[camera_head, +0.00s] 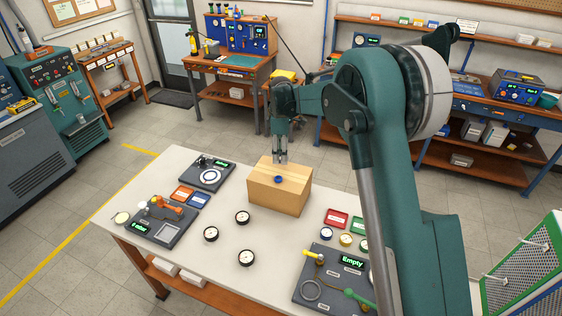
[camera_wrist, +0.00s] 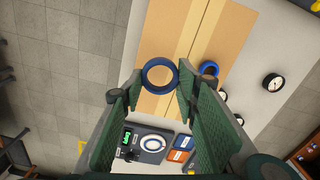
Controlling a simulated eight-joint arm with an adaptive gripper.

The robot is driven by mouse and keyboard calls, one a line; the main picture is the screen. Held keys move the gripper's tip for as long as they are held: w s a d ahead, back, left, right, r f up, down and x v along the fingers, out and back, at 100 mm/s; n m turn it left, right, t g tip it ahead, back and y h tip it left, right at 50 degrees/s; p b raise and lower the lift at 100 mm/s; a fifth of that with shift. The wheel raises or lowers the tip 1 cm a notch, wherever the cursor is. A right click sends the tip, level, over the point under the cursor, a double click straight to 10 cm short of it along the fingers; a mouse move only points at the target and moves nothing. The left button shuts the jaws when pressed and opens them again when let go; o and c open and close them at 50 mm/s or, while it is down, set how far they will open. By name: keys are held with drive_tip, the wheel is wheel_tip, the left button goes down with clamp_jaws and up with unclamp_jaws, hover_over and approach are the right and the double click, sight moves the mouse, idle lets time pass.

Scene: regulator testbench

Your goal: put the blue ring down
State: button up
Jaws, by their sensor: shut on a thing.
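The block's top (camera_wrist: 172,40) shows through and behind the ring. The gap between ring and block cannot be told exactly. A second, brighter blue round piece (camera_wrist: 209,69) lies near the block's edge, apart from the fingers. It also shows on the block in the head view (camera_head: 278,179). The held ring is not clear in the head view.
Several round gauges (camera_head: 242,217) lie on the white table (camera_head: 200,250) before the block. Devices with displays stand left (camera_head: 165,227) and right (camera_head: 335,270). Orange and blue trays (camera_head: 182,193) lie left, red and green trays (camera_head: 336,218) right.

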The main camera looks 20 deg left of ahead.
sight(281, 167)
drive_tip(key=shift+f, duration=1.9)
drive_tip(key=shift+f, duration=0.2)
drive_tip(key=o, duration=0.6)
drive_tip(key=shift+r, duration=0.1)
drive_tip(key=shift+o, duration=0.2)
drive_tip(key=shift+r, duration=0.1)
wheel_tip(281, 167, up, 12)
